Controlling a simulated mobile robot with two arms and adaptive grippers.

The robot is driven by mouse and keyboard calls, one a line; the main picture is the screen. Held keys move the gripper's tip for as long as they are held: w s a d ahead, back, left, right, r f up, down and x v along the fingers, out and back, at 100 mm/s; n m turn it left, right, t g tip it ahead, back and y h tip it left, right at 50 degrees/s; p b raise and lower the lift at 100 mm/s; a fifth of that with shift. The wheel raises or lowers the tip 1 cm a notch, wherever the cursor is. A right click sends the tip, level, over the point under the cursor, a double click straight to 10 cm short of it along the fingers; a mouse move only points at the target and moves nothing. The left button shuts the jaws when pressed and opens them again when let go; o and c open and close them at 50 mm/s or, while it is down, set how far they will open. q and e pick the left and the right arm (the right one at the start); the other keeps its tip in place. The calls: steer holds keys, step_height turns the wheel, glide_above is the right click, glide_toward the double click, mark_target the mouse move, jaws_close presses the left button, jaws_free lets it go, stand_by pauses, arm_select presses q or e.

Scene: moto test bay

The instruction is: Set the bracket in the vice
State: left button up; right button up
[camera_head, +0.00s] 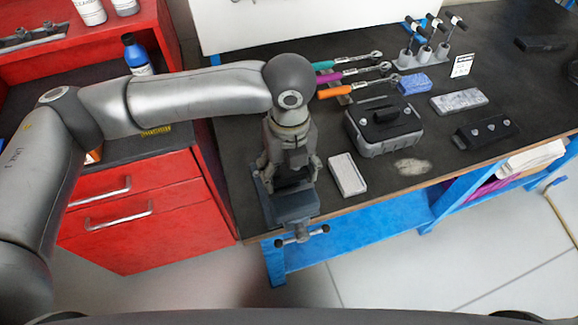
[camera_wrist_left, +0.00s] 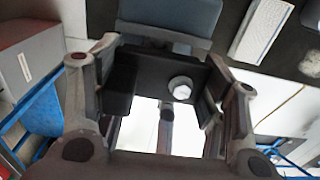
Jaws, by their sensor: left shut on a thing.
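The blue-grey vice (camera_head: 297,207) is at the front left edge of the dark bench, its T-handle (camera_head: 302,235) pointing out over the floor. My left gripper (camera_head: 290,168) points down directly over the vice. It is shut on the dark bracket (camera_head: 291,180), which the gripper partly hides in the head view. In the left wrist view the bracket (camera_wrist_left: 145,66) lies between the fingers, with a bright round spot on its face. The vice (camera_wrist_left: 170,14) shows just beyond it there. I cannot tell whether the bracket touches the vice or is between its jaws. My right gripper is not in view.
A pale block (camera_head: 348,175) lies just right of the vice, and a black-grey case (camera_head: 384,127) stands behind it. Ratchets with coloured handles (camera_head: 345,92) lie at the back. A red cabinet (camera_head: 135,215) stands left. The floor in front is clear.

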arm_select(q)
steer(key=shift+f+b, duration=0.5)
steer(key=shift+f, duration=0.8)
steer(key=o, duration=1.2)
steer(key=shift+o, duration=0.2)
step_height(320, 180, up, 12)
